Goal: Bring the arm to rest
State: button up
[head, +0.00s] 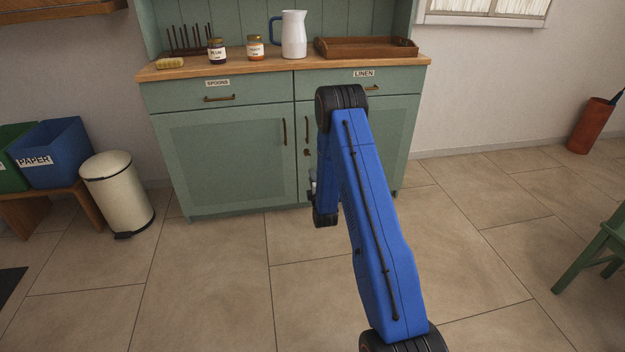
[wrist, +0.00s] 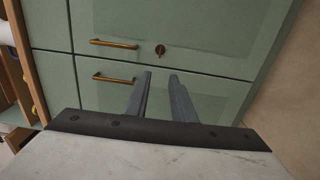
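My blue arm (head: 372,220) reaches forward over the tiled floor toward the green cabinet (head: 215,160), bent at a black elbow joint, with its forearm hanging down. In the head view my gripper is mostly hidden behind the arm. In the wrist view my gripper (wrist: 160,74) shows two dark fingers with a clear gap between them. It is open and holds nothing. Beyond the fingers are the cabinet's closed doors, turned sideways, with two brass handles (wrist: 113,43) and a keyhole (wrist: 160,50). I cannot tell the exact distance from fingers to doors.
The countertop (head: 290,66) holds jars, a white jug (head: 293,35), a wooden tray (head: 366,54) and a rack. A cream bin (head: 115,195) and a blue paper box (head: 52,150) stand left. A green chair (head: 595,250) stands right. Floor between is clear.

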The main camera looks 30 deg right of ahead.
jog(key=s+a+r+m+g+y, duration=0.1)
jog(key=a+r+m, duration=0.15)
jog(key=r, duration=0.55)
jog(key=s+a+r+m+g, duration=0.1)
jog(key=a+r+g, duration=0.15)
jog(key=r, duration=0.45)
jog(key=s+a+r+m+g+y, duration=0.1)
jog(key=s+a+r+m, duration=0.1)
jog(key=s+a+r, duration=0.3)
jog(key=s+a+r+m+g+y, duration=0.1)
jog(key=s+a+r+m, duration=0.1)
jog(key=s+r, duration=0.5)
jog(key=s+a+r+m+g+y, duration=0.1)
jog(key=s+a+r+m+g, duration=0.15)
jog(key=s, duration=0.85)
jog(key=s+a+r+m+g, duration=0.1)
jog(key=s+a+r, duration=0.3)
jog(key=s, duration=0.7)
jog(key=s+a+m+g, duration=0.2)
jog(key=s+m+g, duration=0.1)
jog(key=s, duration=2)
jog(key=shift+s+a+m+g+y, duration=0.3)
jog(key=shift+s+a+m, duration=0.1)
jog(key=shift+m, duration=0.1)
jog(key=shift+o, duration=0.7)
jog(key=shift+f, duration=0.1)
